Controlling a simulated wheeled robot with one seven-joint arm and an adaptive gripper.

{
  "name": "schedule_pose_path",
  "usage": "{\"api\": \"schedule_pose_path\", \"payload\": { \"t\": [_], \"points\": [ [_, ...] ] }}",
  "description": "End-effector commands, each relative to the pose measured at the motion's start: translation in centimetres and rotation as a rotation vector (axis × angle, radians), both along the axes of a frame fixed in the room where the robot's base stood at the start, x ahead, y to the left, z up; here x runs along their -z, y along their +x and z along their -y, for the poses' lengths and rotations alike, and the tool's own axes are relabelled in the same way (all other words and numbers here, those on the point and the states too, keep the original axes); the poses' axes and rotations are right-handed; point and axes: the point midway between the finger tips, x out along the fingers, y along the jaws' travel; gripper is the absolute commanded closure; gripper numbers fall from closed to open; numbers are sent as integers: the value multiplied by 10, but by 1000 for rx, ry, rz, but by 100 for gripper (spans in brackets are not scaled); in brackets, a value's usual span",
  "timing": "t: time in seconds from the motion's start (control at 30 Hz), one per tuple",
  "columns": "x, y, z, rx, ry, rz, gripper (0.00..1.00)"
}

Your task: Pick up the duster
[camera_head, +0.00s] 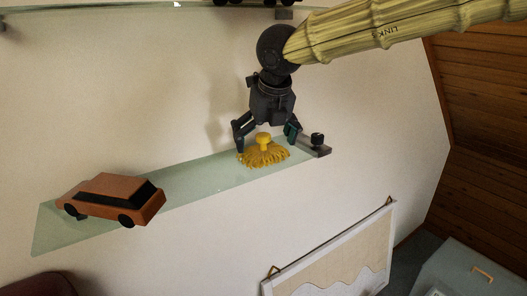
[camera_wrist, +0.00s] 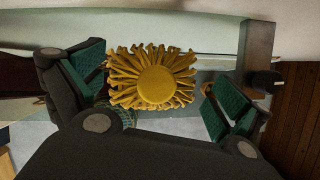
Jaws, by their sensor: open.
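The yellow duster (camera_head: 263,155), with a fringed skirt and a round knob on top, sits on a glass shelf (camera_head: 190,190) fixed to the wall. In the wrist view the duster (camera_wrist: 155,80) shows from above, with its strands spread around the knob. My gripper (camera_head: 266,138) is open above the duster, one finger on each side of it. In the wrist view the gripper's green-padded fingers (camera_wrist: 160,95) stand to the left and right of the duster; the left pad is very close to the strands. I cannot tell whether it touches them.
An orange toy car (camera_head: 113,198) stands at the left end of the shelf. A dark bracket with a knob (camera_head: 317,146) is at the shelf's right end, close to my right finger. A framed picture (camera_head: 330,262) hangs below. Another shelf (camera_head: 120,9) runs above.

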Motion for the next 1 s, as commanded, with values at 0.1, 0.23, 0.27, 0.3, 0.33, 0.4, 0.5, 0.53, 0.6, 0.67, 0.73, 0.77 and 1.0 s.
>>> {"api": "schedule_pose_path", "payload": {
  "t": [0.1, 0.23, 0.27, 0.3, 0.33, 0.4, 0.5, 0.53, 0.6, 0.67, 0.73, 0.77, 1.0],
  "points": [
    [0, 0, 0, 0, 0, 0, 5],
    [0, 0, 0, 0, 0, 0, 29],
    [0, 0, 0, 0, 0, 0, 35],
    [0, 0, 0, 0, 0, 0, 42],
    [0, 0, 0, 0, 0, 0, 47],
    [0, 0, 0, 0, -1, -1, 60],
    [1, 0, 0, 0, -2, -2, 78],
    [1, 0, 0, 0, -2, -3, 84],
    [2, 0, 1, 0, -2, -3, 95],
    [3, -1, 0, 0, -2, -3, 95],
    [3, -1, 1, 0, -2, -4, 95],
    [3, -1, 1, 0, -4, -4, 95],
    [2, -1, 0, 0, -4, -5, 95]
  ]
}}
